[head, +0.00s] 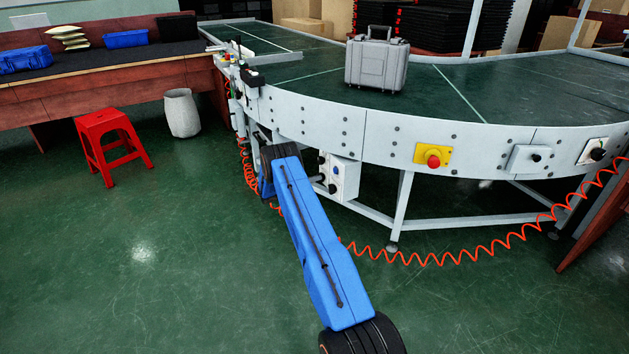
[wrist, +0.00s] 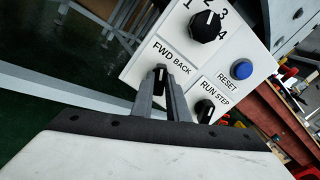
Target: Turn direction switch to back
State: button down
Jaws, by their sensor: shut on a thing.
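The direction switch (wrist: 160,78) is a black knob below the FWD BACK label on a white control panel (wrist: 222,65). Its white mark points up in the wrist view, roughly toward FWD. My gripper (wrist: 162,79) is shut on this knob, with one grey finger on each side. In the head view, the control box (head: 346,172) hangs under the conveyor's outer edge. My blue arm reaches its left side, and the arm hides much of my gripper there.
The panel also holds a numbered selector knob (wrist: 206,26), a blue RESET button (wrist: 241,69) and a RUN STEP knob (wrist: 204,110) close by. The curved conveyor (head: 470,90) carries a silver case (head: 377,62). An orange coiled cable (head: 455,258) hangs beneath. A red stool (head: 108,130) stands left.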

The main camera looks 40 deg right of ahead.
jog(key=shift+m, duration=0.3)
jog(key=m, duration=1.1)
jog(key=shift+s+a, duration=0.1)
dwell(0.4)
jog(key=c, duration=1.7)
grip_release()
jog(key=shift+a, duration=0.1)
jog(key=v, duration=1.7)
jog(key=shift+s+a+f, duration=0.1)
jog(key=shift+a, duration=0.05)
